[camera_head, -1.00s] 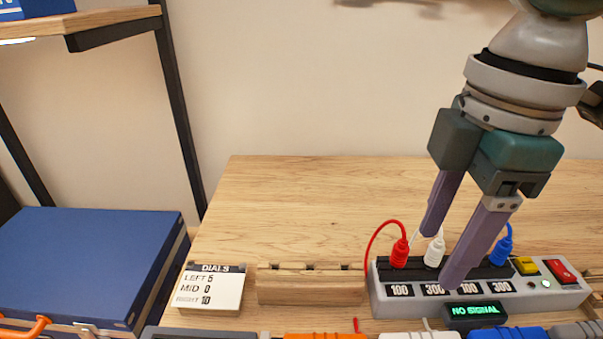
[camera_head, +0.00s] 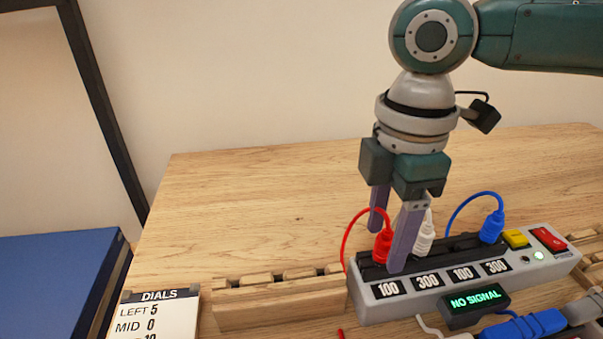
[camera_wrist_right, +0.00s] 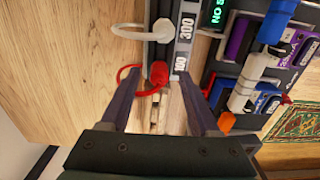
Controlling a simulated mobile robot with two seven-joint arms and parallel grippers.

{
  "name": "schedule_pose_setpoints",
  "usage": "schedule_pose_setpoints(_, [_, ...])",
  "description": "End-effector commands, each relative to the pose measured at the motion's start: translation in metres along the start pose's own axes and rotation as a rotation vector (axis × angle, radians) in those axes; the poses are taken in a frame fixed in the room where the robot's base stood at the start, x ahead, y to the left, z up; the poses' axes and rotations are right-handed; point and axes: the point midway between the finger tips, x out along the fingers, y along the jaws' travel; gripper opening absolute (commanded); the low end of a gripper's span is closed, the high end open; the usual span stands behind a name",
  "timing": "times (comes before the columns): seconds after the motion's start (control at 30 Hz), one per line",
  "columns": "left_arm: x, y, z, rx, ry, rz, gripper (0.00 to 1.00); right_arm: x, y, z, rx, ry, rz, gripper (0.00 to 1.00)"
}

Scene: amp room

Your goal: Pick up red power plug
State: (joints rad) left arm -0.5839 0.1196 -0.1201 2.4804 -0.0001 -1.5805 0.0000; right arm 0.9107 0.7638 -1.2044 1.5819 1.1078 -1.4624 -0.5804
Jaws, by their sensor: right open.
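The red power plug (camera_head: 382,246) stands in the leftmost socket of the grey power strip (camera_head: 420,304), above a 100 label, with its red cable looping to the left. My right gripper (camera_head: 387,246) is open, with one purple-grey finger behind the red plug and the other in front of it to the right. In the right wrist view the red plug (camera_wrist_right: 158,73) lies between and just beyond the open fingers (camera_wrist_right: 160,90), and the gripper holds nothing. My left gripper is not in view.
A white plug (camera_head: 425,236) and a blue plug (camera_head: 491,227) stand farther right in the strip. A yellow button (camera_head: 515,239) and a red switch (camera_head: 548,238) are at its right end. A wooden rack (camera_head: 280,302) and a dials card (camera_head: 157,312) lie left. The table behind is clear.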

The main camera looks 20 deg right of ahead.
Motion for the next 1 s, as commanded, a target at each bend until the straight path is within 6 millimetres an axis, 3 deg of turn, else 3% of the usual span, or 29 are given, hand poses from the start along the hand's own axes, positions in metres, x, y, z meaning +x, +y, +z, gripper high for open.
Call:
schedule_pose_setpoints(0.27, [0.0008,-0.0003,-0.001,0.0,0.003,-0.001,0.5,0.0059,-0.0002,0.0004,0.0,-0.001,0.0,0.62])
schedule_pose_setpoints(0.83, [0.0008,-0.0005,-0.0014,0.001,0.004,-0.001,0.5,0.0054,-0.0001,0.0003,0.0,-0.001,0.0,0.01])
schedule_pose_setpoints(1.0, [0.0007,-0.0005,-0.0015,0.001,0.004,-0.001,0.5,0.0054,-0.0001,0.0003,0.0,-0.001,0.0,0.0])
